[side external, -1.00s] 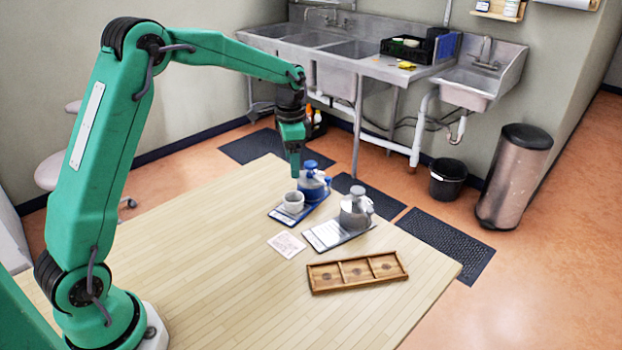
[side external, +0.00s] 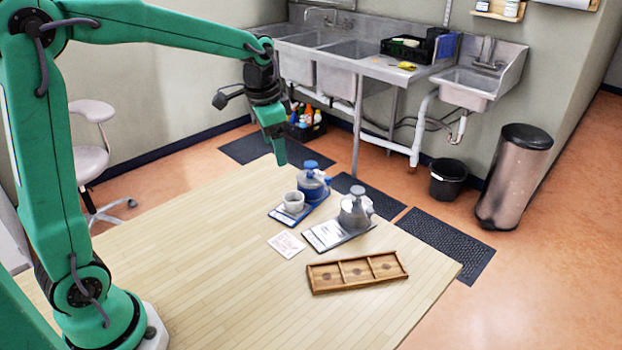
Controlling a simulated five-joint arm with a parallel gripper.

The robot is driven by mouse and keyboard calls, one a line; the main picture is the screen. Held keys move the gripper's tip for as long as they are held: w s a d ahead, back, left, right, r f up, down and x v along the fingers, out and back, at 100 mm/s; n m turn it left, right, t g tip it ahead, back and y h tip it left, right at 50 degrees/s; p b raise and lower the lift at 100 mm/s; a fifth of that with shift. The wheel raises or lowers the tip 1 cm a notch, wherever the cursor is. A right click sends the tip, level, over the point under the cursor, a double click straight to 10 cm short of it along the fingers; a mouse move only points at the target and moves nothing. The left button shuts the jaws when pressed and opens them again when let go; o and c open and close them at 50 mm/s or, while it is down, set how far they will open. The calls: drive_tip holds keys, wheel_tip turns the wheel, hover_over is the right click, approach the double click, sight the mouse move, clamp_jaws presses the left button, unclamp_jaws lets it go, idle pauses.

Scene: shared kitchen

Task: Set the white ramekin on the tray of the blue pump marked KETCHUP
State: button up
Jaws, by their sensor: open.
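The white ramekin (side external: 293,202) stands upright on the blue tray (side external: 279,216) of the blue pump (side external: 312,184), in front of the pump's body. The label on the pump is too small to read. My gripper (side external: 281,160) is open and empty. It hangs in the air behind and to the left of the ramekin, apart from it and from the blue pump.
A grey pump (side external: 356,212) on a pale tray stands to the right of the blue one. A printed card (side external: 287,244) lies in front. A wooden three-compartment tray (side external: 358,272) lies at the front right. The left of the table (side external: 190,250) is clear.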

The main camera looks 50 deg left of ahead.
drive_tip(key=s+d+r+n+t, duration=0.1)
drive_tip(key=s+d+n+t, duration=0.1)
drive_tip(key=s, duration=0.8)
drive_tip(key=s+d+r+n+t, duration=0.1)
drive_tip(key=s+d+n, duration=0.1)
drive_tip(key=s, duration=0.8)
drive_tip(key=shift+d+r+n+t, duration=0.25)
drive_tip(key=shift+d+n+t, duration=0.05)
drive_tip(key=shift+t, duration=0.1)
